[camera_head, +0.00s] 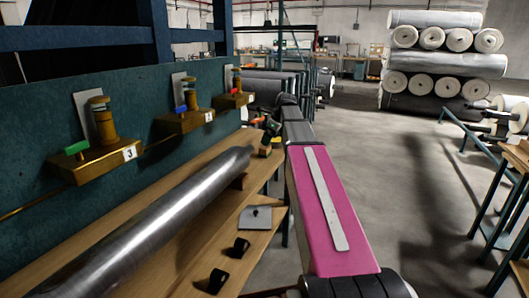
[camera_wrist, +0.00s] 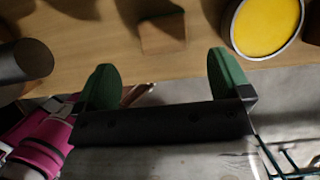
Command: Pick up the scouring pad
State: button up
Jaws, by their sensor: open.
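A small tan block with a dark green top (camera_wrist: 162,35), which looks like the scouring pad, lies on the wooden bench top in the wrist view. It is at the top centre, beyond the gap between my fingertips and apart from them. In the head view, a small brown block (camera_head: 265,151) near the bench's far end may be the same thing, but it is too small to be sure. My gripper (camera_wrist: 164,76) is open and empty, its two green fingers spread wide. In the head view, it is small and partly hidden near the bench's far end.

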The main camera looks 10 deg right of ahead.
aim_at(266, 148)
jog(key=shift+d+x, duration=0.15)
jog(key=shift+x, duration=1.55)
jog(key=shift+d+x, duration=0.15)
jog(key=shift+x, duration=1.55)
jog(key=c, duration=1)
